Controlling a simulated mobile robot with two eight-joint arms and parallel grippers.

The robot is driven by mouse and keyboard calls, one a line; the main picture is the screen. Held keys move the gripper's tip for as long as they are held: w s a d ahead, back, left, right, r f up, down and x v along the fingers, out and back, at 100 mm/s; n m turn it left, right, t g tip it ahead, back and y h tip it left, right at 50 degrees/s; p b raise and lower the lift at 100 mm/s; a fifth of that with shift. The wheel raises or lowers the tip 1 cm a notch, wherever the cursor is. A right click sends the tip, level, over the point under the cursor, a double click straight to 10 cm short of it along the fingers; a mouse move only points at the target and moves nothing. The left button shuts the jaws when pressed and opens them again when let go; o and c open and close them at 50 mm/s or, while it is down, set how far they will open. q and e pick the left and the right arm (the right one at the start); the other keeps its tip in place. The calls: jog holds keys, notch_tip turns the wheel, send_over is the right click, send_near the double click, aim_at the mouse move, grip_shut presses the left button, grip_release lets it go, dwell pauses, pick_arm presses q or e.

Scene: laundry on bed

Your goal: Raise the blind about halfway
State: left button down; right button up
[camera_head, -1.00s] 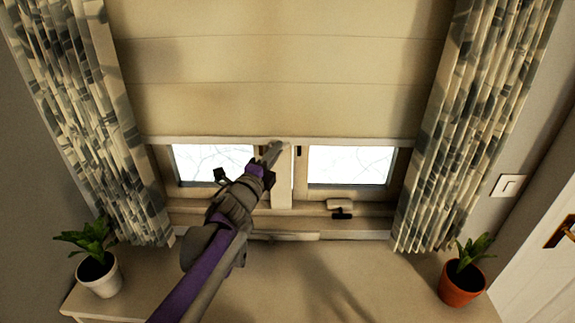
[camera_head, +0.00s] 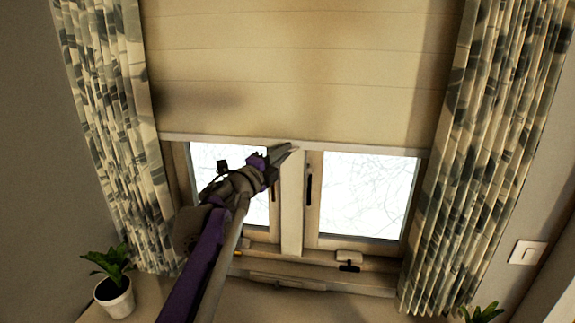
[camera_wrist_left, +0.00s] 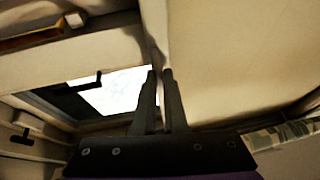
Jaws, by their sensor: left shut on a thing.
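The cream blind (camera_head: 300,75) hangs in front of the window, and its lower part covers the top of the panes. Its pale bottom bar (camera_head: 365,147) runs across just above the two panes. My left gripper (camera_head: 291,149) is at the middle of this bar and is shut on it. In the left wrist view, the fingers of my left gripper (camera_wrist_left: 160,72) are close together at the bar's edge, with the blind (camera_wrist_left: 235,55) on the right side. My right gripper is not in view.
Patterned curtains hang at the left (camera_head: 105,130) and right (camera_head: 490,140) of the window. A potted plant (camera_head: 114,292) stands at lower left, and another plant's leaves (camera_head: 485,313) show at lower right. A window handle (camera_head: 309,185) is on the frame below the bar.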

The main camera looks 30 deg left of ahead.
pick_arm(q)
jog(key=shift+r+p, duration=0.35)
jog(key=shift+r, duration=1.25)
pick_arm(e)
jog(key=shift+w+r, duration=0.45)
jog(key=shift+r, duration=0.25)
pick_arm(q)
jog(key=c, duration=1)
grip_release()
jog(key=shift+o, duration=0.2)
jog(key=b, duration=0.2)
send_near(294, 133)
jog(key=shift+s+a+f, duration=0.1)
jog(key=shift+s+f, duration=0.05)
jog(key=shift+s, duration=1.3)
jog(key=shift+s+a+f, duration=0.15)
jog(key=shift+s, duration=1.3)
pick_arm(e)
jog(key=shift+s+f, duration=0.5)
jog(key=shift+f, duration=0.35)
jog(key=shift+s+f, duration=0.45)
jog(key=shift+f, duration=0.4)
